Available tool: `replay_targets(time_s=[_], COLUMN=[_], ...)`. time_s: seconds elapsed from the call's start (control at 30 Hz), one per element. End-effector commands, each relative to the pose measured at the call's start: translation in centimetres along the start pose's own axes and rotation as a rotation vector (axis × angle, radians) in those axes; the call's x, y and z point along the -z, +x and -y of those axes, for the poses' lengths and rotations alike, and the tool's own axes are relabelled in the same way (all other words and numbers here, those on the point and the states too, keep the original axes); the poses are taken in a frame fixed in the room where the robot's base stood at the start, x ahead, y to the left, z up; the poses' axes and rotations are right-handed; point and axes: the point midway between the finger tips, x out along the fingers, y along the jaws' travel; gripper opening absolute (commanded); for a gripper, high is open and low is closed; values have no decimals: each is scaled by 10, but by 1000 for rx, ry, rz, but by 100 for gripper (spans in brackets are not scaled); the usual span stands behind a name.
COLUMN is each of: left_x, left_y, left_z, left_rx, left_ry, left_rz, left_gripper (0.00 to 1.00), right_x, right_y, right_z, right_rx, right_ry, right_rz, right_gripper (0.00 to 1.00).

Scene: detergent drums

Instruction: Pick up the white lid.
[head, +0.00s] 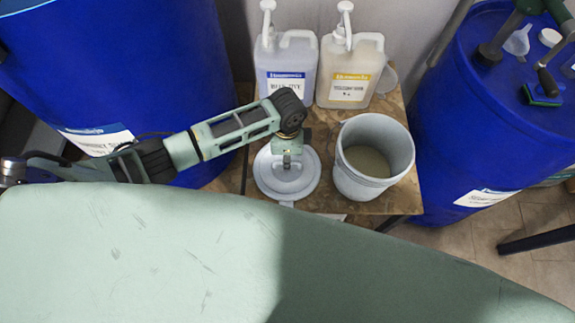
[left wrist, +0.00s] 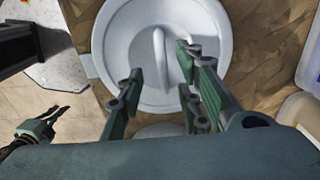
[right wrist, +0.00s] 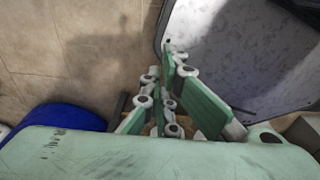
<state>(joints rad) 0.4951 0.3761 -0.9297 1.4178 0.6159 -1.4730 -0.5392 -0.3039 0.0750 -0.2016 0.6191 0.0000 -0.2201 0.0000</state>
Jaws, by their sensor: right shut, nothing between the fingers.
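The white lid (head: 301,190) is round with a raised handle and lies on the wooden table, left of the open white bucket (head: 346,181). In the head view my left gripper (head: 287,161) points down over the lid and hides part of it. In the left wrist view the lid (left wrist: 125,50) fills the upper middle. There my left gripper (left wrist: 160,76) is open, its fingers spread on either side of the handle (left wrist: 160,52); whether they touch the lid I cannot tell. My right gripper (right wrist: 163,84) is shut and empty in the right wrist view, away from the lid.
Two pump jugs, one blue-labelled (head: 287,58) and one yellow-labelled (head: 351,62), stand behind the lid on the table (head: 400,197). Large blue drums (head: 130,60) and (head: 490,110) flank the table. The bucket stands close to the lid's right.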

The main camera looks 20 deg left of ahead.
Motion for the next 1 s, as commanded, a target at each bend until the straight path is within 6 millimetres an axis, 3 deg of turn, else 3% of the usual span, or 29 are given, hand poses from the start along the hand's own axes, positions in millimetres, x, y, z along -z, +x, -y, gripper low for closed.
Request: replay_targets(time_s=[0.1, 0.23, 0.57, 0.93, 1.0], left_x=[-1, -1, -1, -1, -1], left_y=[17, 34, 42, 41, 41], left_z=[1, 1, 2, 2, 2], left_rx=[-1, 1, 3, 2, 2], left_ry=[-3, -2, -2, -2, -2], left_rz=[1, 1, -1, -1, -1], left_gripper=[33, 33, 33, 0, 0], right_x=[-13, -11, 12, 4, 2], right_y=[-4, -3, -3, -3, -3], right_z=[2, 0, -7, -7, -7], right_rx=[2, 1, -8, -8, -8], right_ry=[0, 1, 0, 0, 0], right_rz=[20, 18, -18, -5, -2], right_gripper=[0, 0, 0, 0, 0])
